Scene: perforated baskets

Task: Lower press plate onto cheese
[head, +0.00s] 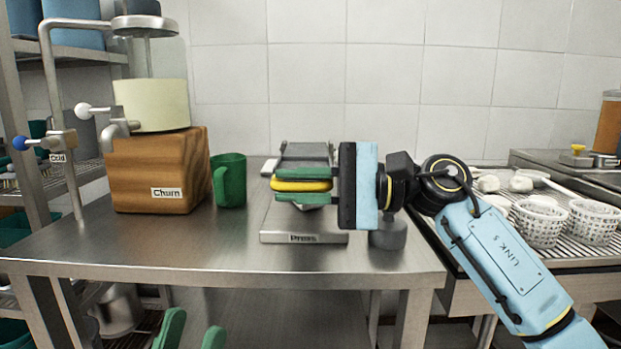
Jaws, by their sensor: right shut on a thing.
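The press, labelled "Press" on its metal base (278,225), stands on the steel table. Its grey upper part (306,150) shows behind my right gripper. My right gripper (297,185) reaches in from the right, in front of the press, with its green fingers shut on a yellow bar-like piece (301,185), which looks like the press handle. The gripper hides the middle of the press, so I cannot make out the press plate's height or any cheese. My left gripper (192,332) shows only as two green fingertips at the bottom edge, apart, with nothing between them.
Left of the press are a green mug (231,180) and a wooden block labelled "Churn" (160,175) with a cream vessel (152,105) on it. White perforated baskets (541,224) stand on a rack at right. The table's front left is clear.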

